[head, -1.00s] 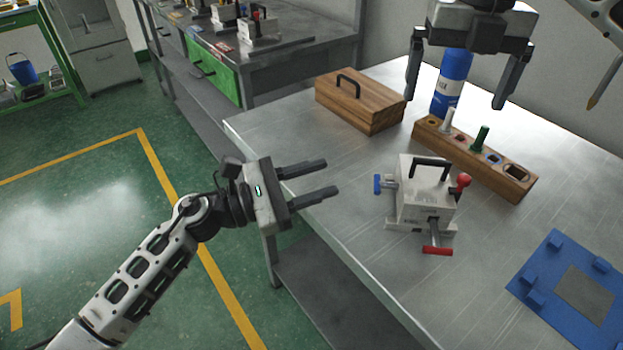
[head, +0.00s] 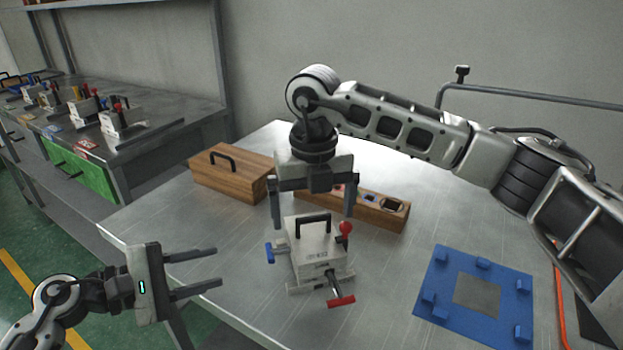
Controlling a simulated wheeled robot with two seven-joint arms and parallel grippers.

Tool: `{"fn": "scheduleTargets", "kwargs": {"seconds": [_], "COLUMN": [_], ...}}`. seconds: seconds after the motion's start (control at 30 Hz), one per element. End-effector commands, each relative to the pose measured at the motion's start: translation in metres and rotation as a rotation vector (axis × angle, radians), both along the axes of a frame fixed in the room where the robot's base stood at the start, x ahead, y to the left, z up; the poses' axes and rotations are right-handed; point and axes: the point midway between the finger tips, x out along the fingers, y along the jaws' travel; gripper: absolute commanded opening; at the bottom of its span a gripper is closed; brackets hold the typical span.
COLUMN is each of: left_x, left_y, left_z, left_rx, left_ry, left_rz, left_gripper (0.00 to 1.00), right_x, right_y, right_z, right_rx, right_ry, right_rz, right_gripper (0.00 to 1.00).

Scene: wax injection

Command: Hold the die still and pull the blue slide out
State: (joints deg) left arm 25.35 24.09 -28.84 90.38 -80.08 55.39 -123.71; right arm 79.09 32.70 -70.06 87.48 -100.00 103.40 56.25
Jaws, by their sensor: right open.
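The die (head: 317,257) is a pale metal block with a black handle on top, standing upright on the steel table. The blue slide (head: 270,253) sticks out of its left side as a small T-shaped grip. A red-ended bar and a red ball knob are on its front and right side. My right gripper (head: 312,222) points down with its fingers open, above and just behind the die, one finger to each side of the handle; contact is not clear. My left gripper (head: 219,269) is open and empty, left of the blue slide, at the table's left edge.
A wooden box (head: 228,174) with a handle stands behind left. A wooden holder block (head: 385,211) is behind the die, partly hidden by my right gripper. A blue fixture plate (head: 440,292) lies at the right. Table between die and plate is clear.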

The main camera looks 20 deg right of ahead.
Motion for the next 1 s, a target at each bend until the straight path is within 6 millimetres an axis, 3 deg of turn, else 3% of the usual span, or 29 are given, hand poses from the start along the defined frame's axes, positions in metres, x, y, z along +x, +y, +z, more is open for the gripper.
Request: {"fn": "scheduleTargets", "kwargs": {"seconds": [0.1,0.3,0.67,0.7,0.97,1.0], "left_x": [0.000,0.000,0.000,0.000,0.000,0.000], "left_y": [0.000,0.000,0.000,0.000,0.000,0.000], "left_z": [0.000,0.000,0.000,0.000,0.000,0.000], "left_rx": [-0.002,-0.002,-0.001,-0.001,-0.001,-0.002], "left_ry": [0.001,0.001,0.001,0.001,0.001,0.002], "left_rz": [0.000,0.000,0.001,0.001,0.001,0.000], "left_gripper": [0.36,0.36,0.36,0.36,0.36,0.47], "right_x": [0.000,0.000,0.000,0.000,0.000,0.000], "right_y": [0.000,0.000,0.000,0.000,0.000,0.000], "right_z": [-0.021,-0.042,-0.047,-0.047,-0.047,-0.047], "right_rx": [-0.001,0.000,0.000,0.000,0.000,0.000], "right_ry": [0.002,0.000,-0.001,-0.001,-0.001,-0.001], "right_rz": [0.000,0.000,0.000,0.000,0.000,0.000], "right_gripper": [1.00,1.00,1.00,0.97,0.26,0.26]}}
